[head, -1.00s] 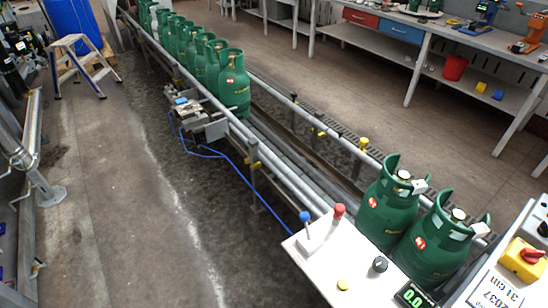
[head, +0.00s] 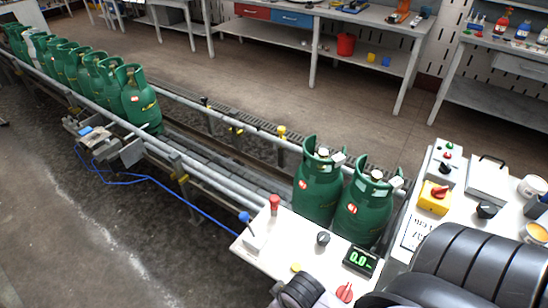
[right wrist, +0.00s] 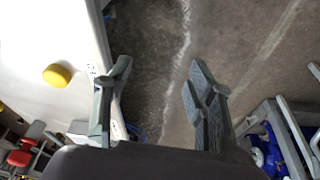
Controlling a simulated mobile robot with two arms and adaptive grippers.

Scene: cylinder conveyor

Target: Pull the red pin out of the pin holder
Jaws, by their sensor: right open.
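The red pin (head: 275,203) stands upright in the head view, its red head above the far edge of the white panel. A blue pin (head: 245,217) stands just left of it. Both are by the white pin holder (head: 257,236) at the panel's left corner. My right arm comes in from the bottom right of the head view; its fingertips are not clear there. In the right wrist view my right gripper (right wrist: 159,64) is open and empty, beside the white panel's edge and over the floor. The red pin is not seen in that view. My left gripper is not in view.
The white panel (head: 280,252) carries a black knob (head: 323,238), a green display (head: 361,260) and a yellow button (right wrist: 57,75). Two green cylinders (head: 318,185) stand behind it on the conveyor. A box with a yellow switch (head: 434,198) is at right.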

